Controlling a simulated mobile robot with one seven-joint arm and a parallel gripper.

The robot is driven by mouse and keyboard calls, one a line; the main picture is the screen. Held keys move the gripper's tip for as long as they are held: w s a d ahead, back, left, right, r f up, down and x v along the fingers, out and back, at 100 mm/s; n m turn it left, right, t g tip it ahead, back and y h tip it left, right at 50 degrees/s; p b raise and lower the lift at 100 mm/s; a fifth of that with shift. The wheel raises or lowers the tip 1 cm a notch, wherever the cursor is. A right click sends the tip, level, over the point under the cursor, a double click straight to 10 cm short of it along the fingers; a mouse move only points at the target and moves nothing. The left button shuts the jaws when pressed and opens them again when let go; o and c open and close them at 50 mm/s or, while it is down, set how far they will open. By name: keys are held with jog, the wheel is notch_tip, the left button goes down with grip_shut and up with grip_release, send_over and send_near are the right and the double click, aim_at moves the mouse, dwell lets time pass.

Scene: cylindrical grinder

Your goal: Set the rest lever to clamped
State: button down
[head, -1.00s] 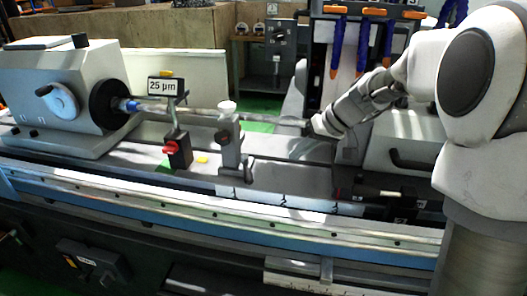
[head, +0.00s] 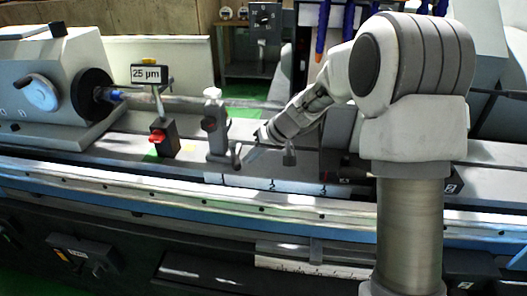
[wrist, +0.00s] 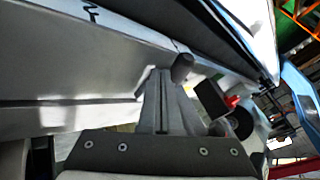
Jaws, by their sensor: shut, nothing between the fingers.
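The grey rest (head: 214,130) stands upright on the machine bed, left of my gripper, with a dark round knob on its face. Its short lever (head: 237,157) is low on its right side; I cannot tell its setting. My gripper (head: 258,137) is just right of the rest, slightly above the lever, pointing down and left. In the wrist view my gripper's fingers (wrist: 163,90) are together and empty. A dark rounded knob, probably the lever's end (wrist: 182,67), shows close beside the fingertips; contact is unclear.
A dial stand with a red knob (head: 157,137) and a 25 µm sign (head: 146,75) stands left of the rest. The workpiece bar (head: 175,102) runs behind. A strip numbered 1 to 3 (head: 272,186) lies along the bed front.

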aim_at(237, 162)
jog(key=shift+a, duration=0.3)
jog(key=shift+s, duration=0.1)
jog(key=a+m+b, duration=0.1)
jog(key=s+a+m+t+h+b, duration=0.1)
jog(key=b, duration=0.1)
jog(key=shift+a+f, duration=0.15)
jog(key=shift+a, duration=0.05)
jog(key=shift+s+a, duration=0.1)
jog(key=shift+a, duration=0.1)
jog(key=shift+b, duration=0.3)
